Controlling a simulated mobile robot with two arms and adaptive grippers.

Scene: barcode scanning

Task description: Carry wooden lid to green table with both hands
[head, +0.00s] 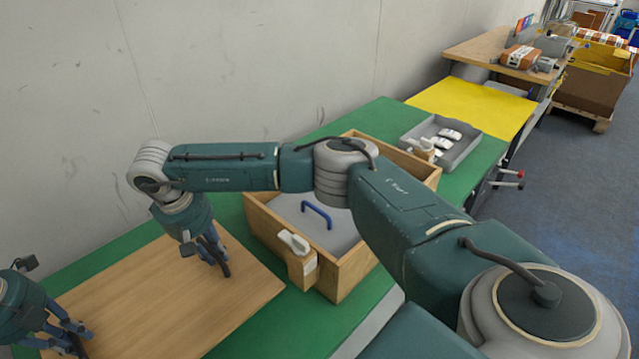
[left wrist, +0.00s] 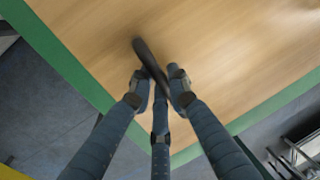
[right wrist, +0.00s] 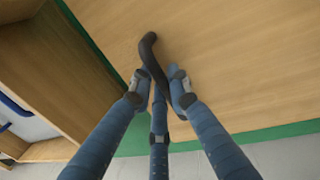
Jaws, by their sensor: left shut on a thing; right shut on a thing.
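The wooden lid (head: 175,295) is a flat light-brown board with dark handles, lying over the green table (head: 385,115) at the lower left of the head view. I cannot tell whether it touches the table. My left gripper (head: 72,335) is shut on one dark handle (left wrist: 145,55) at the lid's near left. My right gripper (head: 215,255) is shut on the other dark handle (right wrist: 148,48) near the lid's right side. Both wrist views show the fingers closed around the handles. My right arm hides part of the table and box.
An open wooden box (head: 345,275) with a blue handle (head: 317,212) inside stands just right of the lid. A grey tray (head: 462,152) with white items is beyond it. A yellow surface (head: 475,103) lies farther back. A grey wall (head: 240,60) runs behind the table.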

